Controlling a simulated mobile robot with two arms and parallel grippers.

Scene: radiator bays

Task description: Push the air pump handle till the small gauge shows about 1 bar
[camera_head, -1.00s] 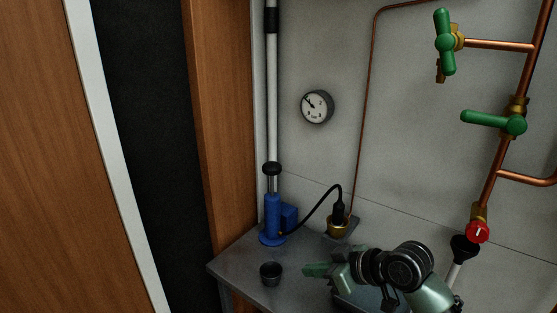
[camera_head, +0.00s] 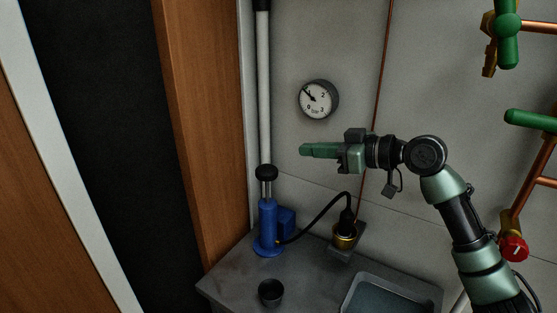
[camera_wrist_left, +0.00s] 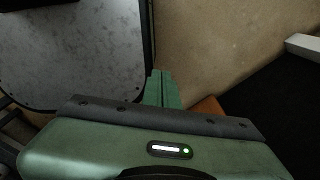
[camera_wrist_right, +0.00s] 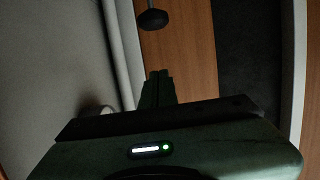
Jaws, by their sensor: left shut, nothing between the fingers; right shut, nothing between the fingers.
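The air pump (camera_head: 267,228) is blue and stands upright on the grey shelf. Its black knob handle (camera_head: 266,172) is raised on short rods above the body, and the knob also shows in the right wrist view (camera_wrist_right: 152,19). The small round gauge (camera_head: 317,98) on the wall has its needle pointing up-left, near the 1 mark; the exact reading is too small to tell. My right gripper (camera_head: 303,150) is shut and empty, pointing left, above and to the right of the handle, apart from it. My left gripper (camera_wrist_left: 162,75) is shut and empty, seen only in the left wrist view.
A black hose runs from the pump to a brass fitting (camera_head: 345,238). A black cup (camera_head: 271,292) and a tray (camera_head: 355,297) are on the shelf (camera_head: 225,280). A white pipe (camera_head: 264,90) rises behind the pump. Green valve handles (camera_head: 530,122) and a red knob (camera_head: 514,248) are at right.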

